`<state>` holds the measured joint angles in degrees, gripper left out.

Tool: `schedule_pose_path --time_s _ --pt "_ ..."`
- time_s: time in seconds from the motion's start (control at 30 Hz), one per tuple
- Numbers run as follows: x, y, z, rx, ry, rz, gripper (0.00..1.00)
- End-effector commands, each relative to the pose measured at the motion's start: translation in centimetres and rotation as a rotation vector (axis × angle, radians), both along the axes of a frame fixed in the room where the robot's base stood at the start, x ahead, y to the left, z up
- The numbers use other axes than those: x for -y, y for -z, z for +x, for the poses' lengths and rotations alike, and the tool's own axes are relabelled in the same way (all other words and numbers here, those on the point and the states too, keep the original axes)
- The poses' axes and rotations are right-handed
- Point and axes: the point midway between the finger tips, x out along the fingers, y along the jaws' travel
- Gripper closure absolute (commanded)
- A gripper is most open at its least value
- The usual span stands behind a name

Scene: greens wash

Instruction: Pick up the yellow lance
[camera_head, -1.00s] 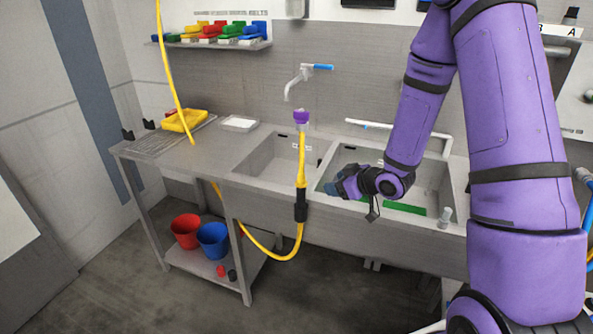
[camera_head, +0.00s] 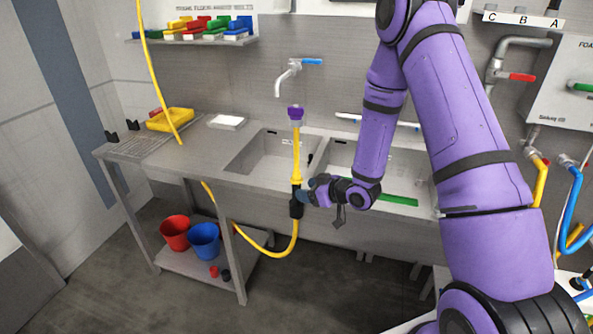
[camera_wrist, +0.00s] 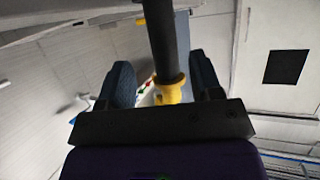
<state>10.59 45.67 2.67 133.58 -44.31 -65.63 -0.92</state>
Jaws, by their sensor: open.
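The yellow lance (camera_head: 297,155) stands upright in front of the sinks, with a purple nozzle (camera_head: 295,113) on top and a black grip (camera_head: 296,207) at its lower end. A yellow hose (camera_head: 270,254) loops down from it. My gripper (camera_head: 303,195) is at the height of the black grip, coming from the right. In the wrist view, my open gripper (camera_wrist: 160,82) has one dark finger on each side of the lance's black section (camera_wrist: 163,42), with a yellow part (camera_wrist: 170,90) near the palm. I cannot tell whether either finger touches it.
Two sink basins (camera_head: 262,154) sit behind the lance, under a tap (camera_head: 289,72). A yellow tray (camera_head: 170,119) and a white tray (camera_head: 227,122) are on the left counter. Red (camera_head: 174,232) and blue (camera_head: 205,240) buckets stand on the lower shelf. Floor in front is clear.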

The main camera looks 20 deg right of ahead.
Motion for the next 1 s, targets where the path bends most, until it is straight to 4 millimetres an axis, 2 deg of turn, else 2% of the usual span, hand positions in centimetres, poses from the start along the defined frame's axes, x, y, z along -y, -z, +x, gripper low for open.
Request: schedule_pose_path --time_s 0.3,0.57,0.73,0.77,1.0 --pt "-2.7 1.4 2.8 0.0 -0.003 0.0 0.41" --pt "-2.9 1.6 3.2 -0.002 -0.001 0.0 0.41" --pt "-2.9 1.6 3.2 0.0 -0.001 0.0 0.78" --pt "-2.9 1.6 3.2 0.0 -0.001 0.0 0.8" --pt "-2.9 1.5 3.2 0.0 -0.001 0.0 0.8"
